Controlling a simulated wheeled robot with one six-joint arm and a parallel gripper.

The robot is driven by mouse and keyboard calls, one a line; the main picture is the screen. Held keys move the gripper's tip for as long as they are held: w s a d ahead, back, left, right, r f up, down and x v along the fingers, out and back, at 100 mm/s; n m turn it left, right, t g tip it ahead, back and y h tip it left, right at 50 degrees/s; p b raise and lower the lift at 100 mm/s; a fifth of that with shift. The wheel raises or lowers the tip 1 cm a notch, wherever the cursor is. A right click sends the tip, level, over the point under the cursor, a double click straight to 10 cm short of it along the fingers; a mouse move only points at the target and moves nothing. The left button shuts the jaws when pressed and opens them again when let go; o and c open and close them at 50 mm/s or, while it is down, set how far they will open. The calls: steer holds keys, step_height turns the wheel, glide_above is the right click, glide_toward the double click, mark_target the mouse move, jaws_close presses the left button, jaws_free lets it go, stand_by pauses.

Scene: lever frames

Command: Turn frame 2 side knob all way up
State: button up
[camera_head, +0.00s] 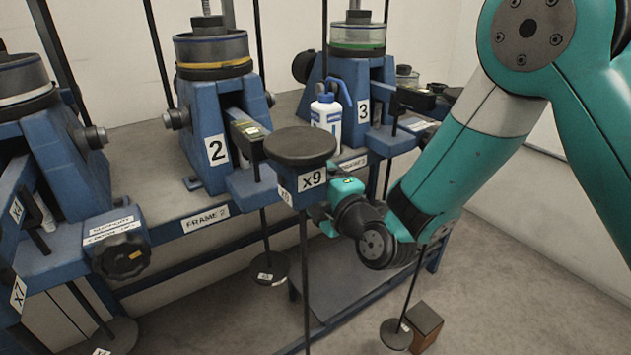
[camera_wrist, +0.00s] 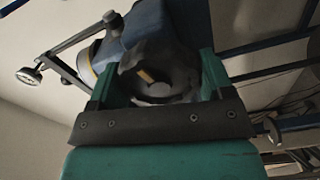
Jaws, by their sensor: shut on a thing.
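Frame 2 is a blue lever frame (camera_head: 205,110) with a "2" plate and a "FRAME 2" label (camera_head: 206,218) on the bench edge. In the wrist view, a dark round knob (camera_wrist: 155,66) with a yellowish mark sits between my gripper's teal fingers. My gripper (camera_head: 322,210) is shut on this knob, one finger on each side. In the head view, the knob is hidden behind the black round top marked x9 and my gripper, so its turn angle cannot be read there.
The black x9 top (camera_head: 300,146) on a thin rod stands close in front of my gripper. Frame 3 (camera_head: 352,90) is behind, with a white bottle (camera_head: 326,118) beside it. Another side knob (camera_head: 122,257) is at left. A brown block (camera_head: 424,322) is on the floor.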

steer(key=o, duration=1.2)
steer(key=shift+a, duration=0.2)
steer(key=shift+w, duration=0.1)
steer(key=shift+d, duration=0.1)
steer(key=shift+s+d+f+b, duration=0.25)
steer(key=shift+s+b, duration=0.1)
steer(key=shift+b, duration=0.45)
steer(key=b+v, duration=0.5)
steer(key=shift+s+d+r, duration=0.1)
steer(key=shift+s+r, duration=0.05)
steer(key=shift+r, duration=0.1)
